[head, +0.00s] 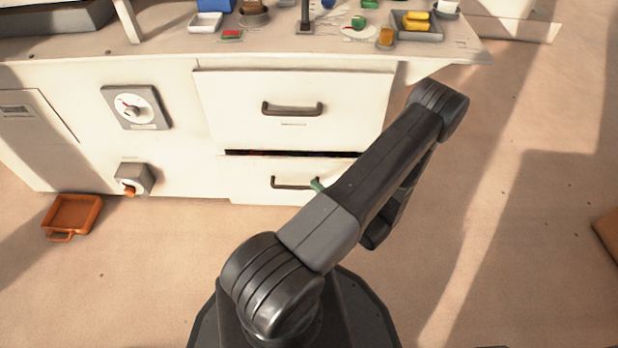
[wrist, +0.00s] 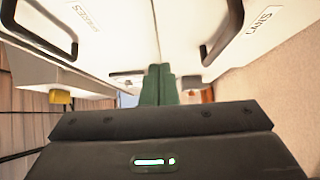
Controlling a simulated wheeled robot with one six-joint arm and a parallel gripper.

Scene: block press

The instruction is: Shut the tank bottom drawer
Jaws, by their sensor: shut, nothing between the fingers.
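The bottom drawer (head: 248,183) is in the white cabinet, below a wider top drawer (head: 235,105). A dark gap with something reddish inside shows above its front, so it stands a little open. Its dark handle (head: 290,183) is partly hidden by my arm. In the sideways wrist view, a labelled front (wrist: 262,45) with a handle (wrist: 222,35) is on the right, beside the floor. My gripper's green fingers (wrist: 158,85) are together and empty, pointing along the cabinet front. A green fingertip (head: 317,185) shows by the bottom handle; whether it touches is unclear.
The counter above holds small trays, coloured blocks and a dark post (head: 305,20). A grey dial (head: 134,107) and an orange-knobbed box (head: 134,179) are on the cabinet's left. An orange tray (head: 72,214) lies on the floor.

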